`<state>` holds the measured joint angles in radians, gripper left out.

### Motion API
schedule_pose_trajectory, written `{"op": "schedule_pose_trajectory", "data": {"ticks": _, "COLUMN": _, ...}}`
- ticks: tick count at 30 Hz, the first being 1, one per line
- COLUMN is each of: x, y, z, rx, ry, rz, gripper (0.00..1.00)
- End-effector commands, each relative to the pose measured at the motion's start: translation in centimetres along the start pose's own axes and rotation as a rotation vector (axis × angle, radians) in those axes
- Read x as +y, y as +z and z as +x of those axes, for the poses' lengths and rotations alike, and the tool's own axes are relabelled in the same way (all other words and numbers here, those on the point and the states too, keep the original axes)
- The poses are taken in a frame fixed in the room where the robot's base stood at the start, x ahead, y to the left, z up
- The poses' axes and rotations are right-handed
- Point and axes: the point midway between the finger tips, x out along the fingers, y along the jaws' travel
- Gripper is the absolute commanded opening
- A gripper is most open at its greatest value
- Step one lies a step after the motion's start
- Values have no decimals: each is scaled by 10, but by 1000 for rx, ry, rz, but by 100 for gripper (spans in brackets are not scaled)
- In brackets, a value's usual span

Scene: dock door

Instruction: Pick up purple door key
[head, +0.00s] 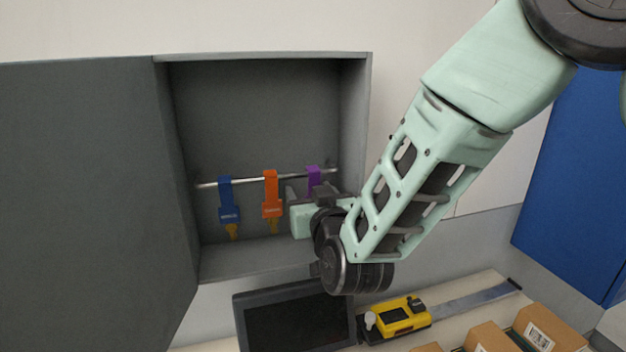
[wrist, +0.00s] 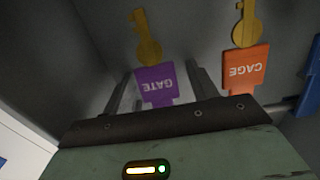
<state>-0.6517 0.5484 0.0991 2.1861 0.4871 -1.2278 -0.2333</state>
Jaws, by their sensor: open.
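The purple door key hangs from a rail inside the open grey cabinet, with its purple tag (head: 313,175) the rightmost of three. My gripper (head: 306,190) is in front of it and hides its lower part in the head view. In the wrist view, which shows things upside down, the purple tag (wrist: 155,85) reads GATE and its brass key (wrist: 146,38) shows beyond it. The open fingers of my gripper (wrist: 158,72) stand on either side of the purple tag. I cannot tell whether either finger touches it.
An orange CAGE key (head: 270,190) and a blue key (head: 229,200) hang to the left on the same rail (head: 248,180). The cabinet wall (head: 353,130) is close on the right. Below are a dark screen (head: 295,322), a yellow device (head: 397,318) and cardboard boxes (head: 490,337).

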Motion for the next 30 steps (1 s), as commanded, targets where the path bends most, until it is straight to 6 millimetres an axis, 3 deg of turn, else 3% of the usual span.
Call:
{"op": "schedule_pose_trajectory", "data": {"ticks": 7, "x": 0, "y": 1, "z": 2, "rx": 0, "ry": -1, "rz": 0, "gripper": 58}}
{"op": "schedule_pose_trajectory", "data": {"ticks": 8, "x": 0, "y": 1, "z": 2, "rx": 0, "ry": -1, "rz": 0, "gripper": 53}}
{"op": "schedule_pose_trajectory", "data": {"ticks": 12, "x": 0, "y": 1, "z": 2, "rx": 0, "ry": -1, "rz": 0, "gripper": 14}}
{"op": "schedule_pose_trajectory", "data": {"ticks": 13, "x": 0, "y": 1, "z": 2, "rx": 0, "ry": -1, "rz": 0, "gripper": 11}}
{"op": "schedule_pose_trajectory", "data": {"ticks": 23, "x": 0, "y": -1, "z": 0, "rx": 1, "ry": -1, "rz": 1, "gripper": 11}}
{"op": "schedule_pose_trajectory", "data": {"ticks": 30, "x": -1, "y": -18, "z": -15, "rx": 2, "ry": -3, "rz": 1, "gripper": 7}}
